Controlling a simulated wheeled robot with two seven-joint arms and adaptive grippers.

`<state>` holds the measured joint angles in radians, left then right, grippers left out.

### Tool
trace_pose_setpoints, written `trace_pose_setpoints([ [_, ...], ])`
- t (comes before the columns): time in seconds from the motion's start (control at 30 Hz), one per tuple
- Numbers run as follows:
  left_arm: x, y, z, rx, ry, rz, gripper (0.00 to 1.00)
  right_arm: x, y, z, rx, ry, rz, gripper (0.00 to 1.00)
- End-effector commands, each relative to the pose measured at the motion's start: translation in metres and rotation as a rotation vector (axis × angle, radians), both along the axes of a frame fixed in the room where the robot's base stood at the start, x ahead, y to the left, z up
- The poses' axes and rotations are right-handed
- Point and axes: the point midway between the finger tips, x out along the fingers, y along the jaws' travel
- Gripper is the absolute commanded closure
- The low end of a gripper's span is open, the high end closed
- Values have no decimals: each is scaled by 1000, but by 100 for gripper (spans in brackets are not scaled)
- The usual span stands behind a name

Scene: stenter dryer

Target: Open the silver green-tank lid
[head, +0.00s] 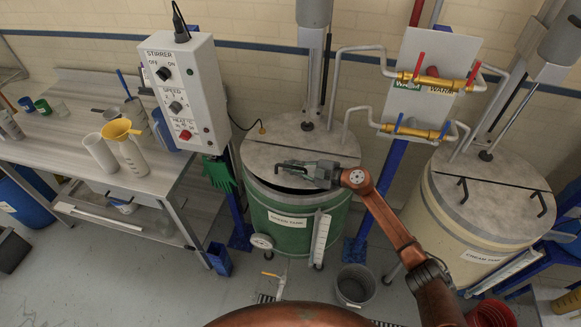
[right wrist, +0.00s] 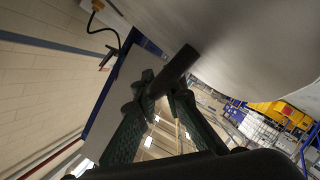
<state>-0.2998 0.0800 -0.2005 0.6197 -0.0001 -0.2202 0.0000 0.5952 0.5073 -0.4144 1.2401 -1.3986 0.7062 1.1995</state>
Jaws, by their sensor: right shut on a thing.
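The green tank (head: 280,222) stands in the middle of the head view. Its round silver lid (head: 270,152) is on top, with a dark gap showing under the front edge, so the front part looks slightly raised. My right gripper (head: 290,166) reaches in from the right over the front of the lid. In the right wrist view its fingers (right wrist: 162,92) are shut on the dark bar of the lid handle (right wrist: 180,68), beside the pale lid surface (right wrist: 250,40). The gripper hides most of the handle in the head view. My left gripper is out of view.
A stirrer control box (head: 185,95) stands left of the tank, by a bench (head: 60,150) with jugs. Pipes with brass valves (head: 430,80) stand to the right, before the cream tank (head: 465,220). A grey bucket (head: 355,285) is on the floor.

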Motion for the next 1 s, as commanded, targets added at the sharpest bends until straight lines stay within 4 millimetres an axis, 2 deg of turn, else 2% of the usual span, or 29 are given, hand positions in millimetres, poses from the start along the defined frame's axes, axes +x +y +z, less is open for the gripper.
trace_pose_setpoints([
  [0.03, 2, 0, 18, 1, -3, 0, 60, 5, -2, 20, 11, 17, -6, 100],
  [0.2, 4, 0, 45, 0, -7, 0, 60, 14, -4, 34, 40, 107, -4, 100],
  [0.4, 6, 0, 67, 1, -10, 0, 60, 25, -8, 48, 74, 208, -5, 100],
  [0.7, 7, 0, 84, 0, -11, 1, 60, 40, -13, 63, 113, 328, -4, 100],
  [1.0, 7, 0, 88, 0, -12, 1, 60, 45, -15, 66, 127, 372, -3, 100],
])
